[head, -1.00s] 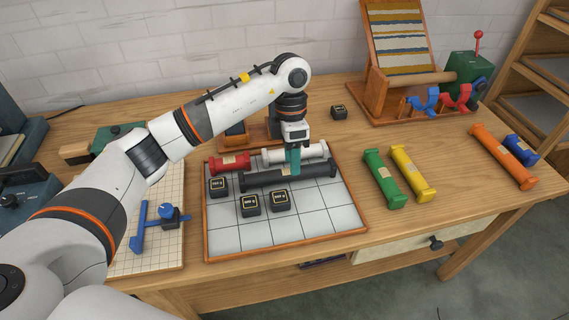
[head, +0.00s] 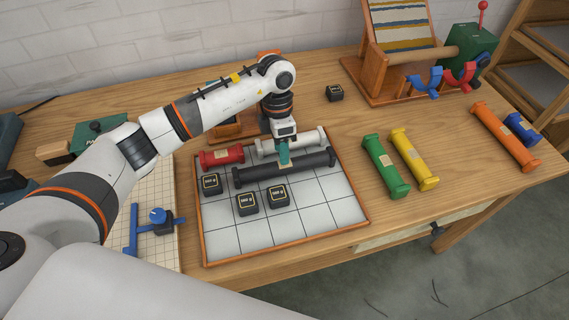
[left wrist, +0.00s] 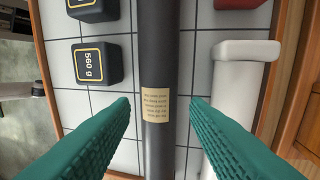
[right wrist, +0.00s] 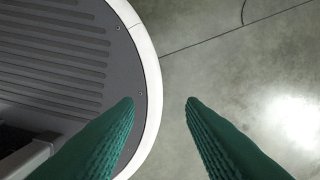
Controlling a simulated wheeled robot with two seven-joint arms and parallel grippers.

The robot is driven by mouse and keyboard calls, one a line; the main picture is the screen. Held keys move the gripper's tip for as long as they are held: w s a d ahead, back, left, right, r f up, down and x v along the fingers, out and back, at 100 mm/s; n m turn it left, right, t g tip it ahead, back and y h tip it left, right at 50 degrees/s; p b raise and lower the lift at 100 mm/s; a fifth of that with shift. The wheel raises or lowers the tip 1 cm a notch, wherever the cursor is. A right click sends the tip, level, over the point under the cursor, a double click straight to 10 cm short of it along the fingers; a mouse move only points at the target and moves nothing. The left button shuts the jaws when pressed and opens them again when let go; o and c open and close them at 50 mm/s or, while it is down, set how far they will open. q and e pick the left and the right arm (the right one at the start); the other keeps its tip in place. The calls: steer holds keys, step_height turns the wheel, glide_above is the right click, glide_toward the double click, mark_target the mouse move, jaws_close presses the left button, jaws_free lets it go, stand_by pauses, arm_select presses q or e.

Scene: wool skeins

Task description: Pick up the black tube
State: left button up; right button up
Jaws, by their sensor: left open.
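The black tube (head: 252,173) lies across the tiled tray, with a tan label (left wrist: 156,105) at its middle. My left gripper (head: 284,152) is over its middle, pointing down. In the left wrist view the open green fingers (left wrist: 160,101) are on either side of the tube, apart from it, with the label between them. I cannot tell how far above the tube the fingertips are. My right gripper (right wrist: 160,100) shows only in the right wrist view, open and empty over the floor.
The tray (head: 286,242) also holds a white tube (head: 310,139), a red tube (head: 221,157) and black weight blocks (head: 247,204). The white tube lies close beside the black one. Green (head: 385,167), yellow (head: 414,160) and orange (head: 505,137) tubes lie to the right.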

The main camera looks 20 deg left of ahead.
mark_target(285, 167)
arm_select(q)
steer(key=shift+s+f, duration=0.1)
steer(key=shift+f, duration=0.3)
steer(key=f, duration=0.1)
steer(key=f+p, duration=0.1)
steer(key=f, duration=0.1)
steer(key=shift+s+d+f, duration=0.2)
steer(key=shift+s+d, duration=0.1)
steer(key=shift+s, duration=0.05)
steer(key=shift+f, duration=0.35)
steer(key=c, duration=0.7)
steer(key=shift+c, duration=0.2)
arm_select(e)
steer(key=shift+w+a+r, duration=0.45)
steer(key=shift+w+r, duration=0.15)
steer(key=shift+r, duration=0.25)
arm_select(q)
steer(key=shift+r, duration=0.1)
